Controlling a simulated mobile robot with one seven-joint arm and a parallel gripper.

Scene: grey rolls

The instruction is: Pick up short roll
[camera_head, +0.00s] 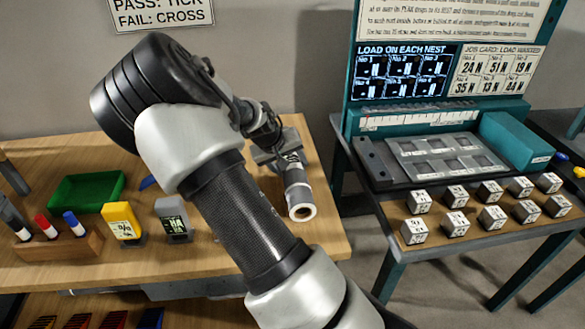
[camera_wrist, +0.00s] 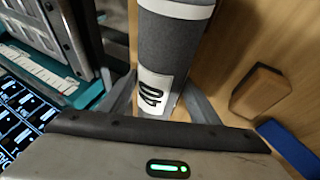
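A grey roll (camera_head: 298,187) with a white-rimmed open end and a white label is at the right end of the wooden table. In the wrist view the roll (camera_wrist: 175,45) runs up between the two fingers, its black-marked label facing the camera and a pale band near the top edge. My gripper (camera_head: 284,160) is at the roll's far part in the head view. In the wrist view one finger of my gripper (camera_wrist: 161,85) lies along each side of the roll. Whether they press on it is unclear. The roll's far end is hidden. No second roll shows clearly.
The wooden table (camera_head: 60,160) holds a green tray (camera_head: 85,192), a marker block (camera_head: 60,248), a yellow labelled item (camera_head: 122,222) and a grey one (camera_head: 174,220). A teal station (camera_head: 430,150) with several small labelled blocks stands to the right, across a gap.

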